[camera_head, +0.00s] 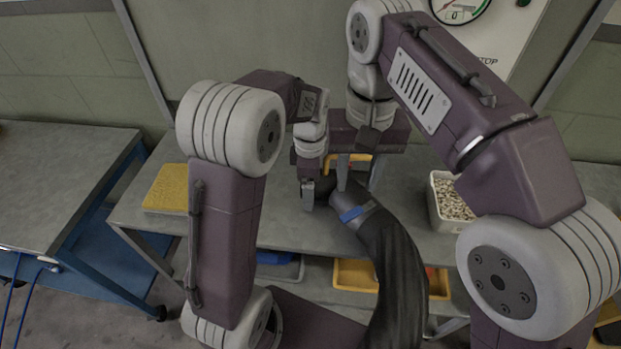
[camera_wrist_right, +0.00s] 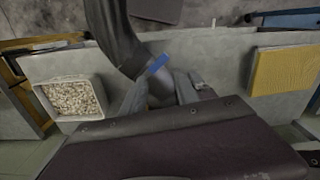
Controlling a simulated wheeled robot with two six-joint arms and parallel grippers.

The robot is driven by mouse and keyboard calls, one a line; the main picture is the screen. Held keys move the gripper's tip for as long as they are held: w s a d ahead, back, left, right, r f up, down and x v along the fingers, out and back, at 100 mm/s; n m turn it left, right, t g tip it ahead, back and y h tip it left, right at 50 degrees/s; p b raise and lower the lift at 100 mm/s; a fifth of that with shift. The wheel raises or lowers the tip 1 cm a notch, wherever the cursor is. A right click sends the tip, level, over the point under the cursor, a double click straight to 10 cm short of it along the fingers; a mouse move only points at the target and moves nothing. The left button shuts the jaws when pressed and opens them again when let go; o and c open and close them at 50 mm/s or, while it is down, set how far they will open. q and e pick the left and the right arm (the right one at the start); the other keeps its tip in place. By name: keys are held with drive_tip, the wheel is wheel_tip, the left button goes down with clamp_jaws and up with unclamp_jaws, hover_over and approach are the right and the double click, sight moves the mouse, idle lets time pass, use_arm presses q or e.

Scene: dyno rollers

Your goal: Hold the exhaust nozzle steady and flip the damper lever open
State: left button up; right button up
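The exhaust nozzle (camera_head: 368,210) is the grey end of a thick black hose, with a blue band around it, in the middle of the head view. It also shows in the right wrist view (camera_wrist_right: 160,88). My right gripper (camera_head: 358,184) has its fingers on both sides of the nozzle; in the right wrist view the nozzle fills the gap between them. My left gripper (camera_head: 309,194) points down just left of the nozzle, apart from it as far as I can see. Its finger gap is not clear. I cannot make out the damper lever; it may be hidden by the grippers.
A grey bench (camera_head: 280,222) lies below. It carries a yellow pad (camera_head: 167,188) at left and a white bin of pellets (camera_head: 452,200) at right. Yellow and blue bins sit on a lower shelf. A gauge panel (camera_head: 500,30) stands at the back. Another table (camera_head: 55,180) is at far left.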

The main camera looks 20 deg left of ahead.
use_arm(q)
drive_tip(key=c, duration=1.8)
clamp_jaws()
use_arm(e)
drive_tip(key=shift+c, duration=0.9)
drive_tip(key=shift+w+a+n, duration=0.15)
drive_tip(key=shift+n, duration=0.15)
drive_tip(key=c, duration=0.5)
drive_tip(key=a+n, duration=0.1)
drive_tip(key=w+f+n+y, duration=0.1)
drive_tip(key=a+n+t, duration=0.1)
drive_tip(key=shift+w+a+f+n+y, duration=0.25)
drive_tip(key=shift+w+a+n+y, duration=0.05)
drive_tip(key=shift+n, duration=0.1)
clamp_jaws()
drive_tip(key=shift+s+d+r+n+t+y, duration=0.25)
drive_tip(key=shift+r+n+y, duration=0.15)
drive_tip(key=shift+n, duration=0.15)
drive_tip(key=shift+s+d+r+n+t+y, duration=0.15)
drive_tip(key=shift+r+n+t+y, duration=0.1)
drive_tip(key=shift+n+y, duration=0.25)
